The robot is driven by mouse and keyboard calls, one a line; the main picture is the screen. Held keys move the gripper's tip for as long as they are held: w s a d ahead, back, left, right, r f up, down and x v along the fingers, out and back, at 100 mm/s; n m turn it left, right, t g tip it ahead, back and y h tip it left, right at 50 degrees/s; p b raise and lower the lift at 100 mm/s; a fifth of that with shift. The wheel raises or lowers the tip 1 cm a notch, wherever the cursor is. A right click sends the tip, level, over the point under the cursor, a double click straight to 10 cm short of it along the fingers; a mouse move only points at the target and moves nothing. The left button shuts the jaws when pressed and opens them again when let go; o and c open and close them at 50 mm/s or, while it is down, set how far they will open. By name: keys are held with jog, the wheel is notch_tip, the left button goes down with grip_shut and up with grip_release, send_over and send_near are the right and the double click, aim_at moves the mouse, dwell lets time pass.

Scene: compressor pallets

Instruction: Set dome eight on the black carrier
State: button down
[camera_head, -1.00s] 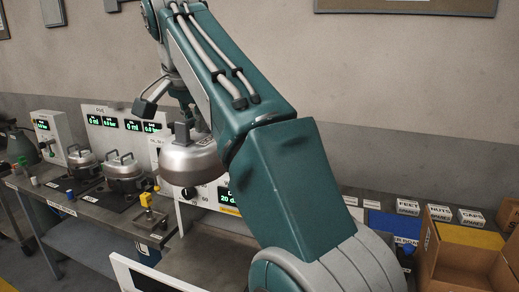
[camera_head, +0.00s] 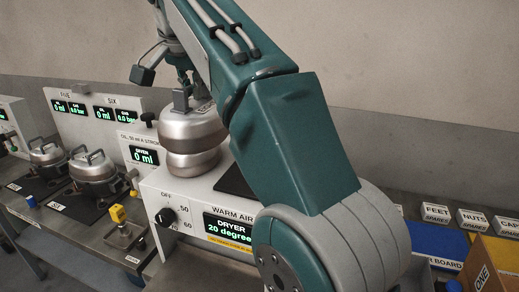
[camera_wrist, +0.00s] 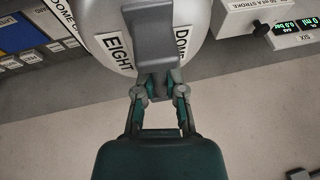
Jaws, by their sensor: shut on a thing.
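My gripper (camera_wrist: 158,85) is shut on the upright grey handle of a silver dome. The dome (camera_wrist: 100,15) carries the labels "EIGHT" and "DOME" in the wrist view. In the head view this dome (camera_head: 192,125) hangs level beside my forearm, over the white warm air dryer. A second rounded silver shape (camera_head: 190,166) shows directly below it; I cannot tell whether the two touch. My gripper's jaws are partly hidden behind the handle and arm in the head view. I cannot make out a black carrier for certain.
The dryer (camera_head: 180,205) has a dark plate (camera_head: 236,180) on top, partly behind my arm. Two silver lidded pots (camera_head: 95,178) stand on the bench at left. A yellow-topped fitting (camera_head: 117,213) is at the bench front. Labelled boxes (camera_head: 437,215) and a cardboard box (camera_head: 495,268) are at right.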

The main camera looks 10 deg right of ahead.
jog(key=shift+w+d+f, duration=0.4)
jog(key=shift+d+f, duration=1.65)
jog(key=shift+d, duration=0.05)
jog(key=shift+w+d+f, duration=0.35)
jog(key=shift+d+f, duration=1.7)
jog(key=shift+f, duration=0.05)
jog(key=shift+w+d+f, duration=0.4)
jog(key=shift+d+f, duration=1.65)
jog(key=shift+d, duration=0.05)
jog(key=c, duration=0.7)
grip_release()
jog(key=shift+f, duration=0.1)
jog(key=v, duration=1.2)
